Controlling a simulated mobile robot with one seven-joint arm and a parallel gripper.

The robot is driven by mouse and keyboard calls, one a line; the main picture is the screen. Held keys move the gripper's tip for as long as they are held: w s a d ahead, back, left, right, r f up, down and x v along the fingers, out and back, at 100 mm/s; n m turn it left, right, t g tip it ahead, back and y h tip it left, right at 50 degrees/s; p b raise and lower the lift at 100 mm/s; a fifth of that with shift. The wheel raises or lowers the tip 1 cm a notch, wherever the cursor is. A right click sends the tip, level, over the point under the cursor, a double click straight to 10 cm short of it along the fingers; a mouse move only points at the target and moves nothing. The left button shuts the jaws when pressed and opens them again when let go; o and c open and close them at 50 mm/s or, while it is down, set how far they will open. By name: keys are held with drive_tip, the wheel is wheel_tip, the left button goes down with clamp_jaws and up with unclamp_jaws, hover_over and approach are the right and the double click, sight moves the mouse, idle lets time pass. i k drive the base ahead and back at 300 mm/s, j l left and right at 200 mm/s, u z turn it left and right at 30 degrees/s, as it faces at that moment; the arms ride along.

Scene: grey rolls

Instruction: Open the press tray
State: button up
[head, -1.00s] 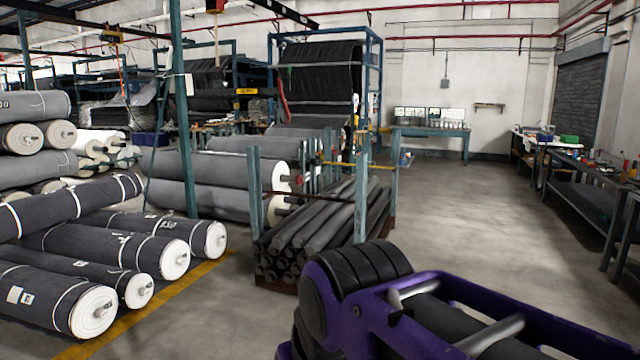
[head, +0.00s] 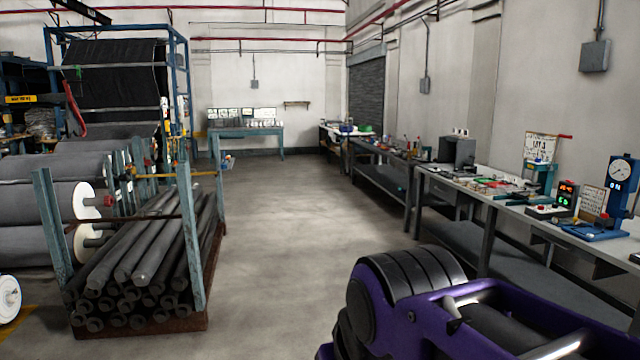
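A blue bench device with a round white dial (head: 618,200) stands on the long workbench at the right edge and looks like a press. A smaller teal device (head: 540,178) stands to its left on the same bench. I cannot make out a tray on either of them, or whether one is open or shut. My purple and black arm (head: 430,300) fills the bottom right, well in front of the bench. The fingers of my gripper do not show.
The workbench (head: 560,222) runs along the right wall, with small boxes with red and green lights (head: 567,195) on it. A rack of dark rolls (head: 140,250) stands at the left. The concrete floor (head: 280,210) between them is clear.

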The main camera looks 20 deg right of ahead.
sight(520, 195)
drive_tip(key=z, duration=1.55)
drive_tip(key=i, duration=4.25)
drive_tip(key=i+u, duration=0.2)
drive_tip(key=i, duration=0.9)
drive_tip(key=i+l+u, duration=0.1)
drive_tip(key=u, duration=0.2)
drive_tip(key=i+l+u, duration=0.3)
drive_tip(key=k+j, duration=0.05)
drive_tip(key=j, duration=0.05)
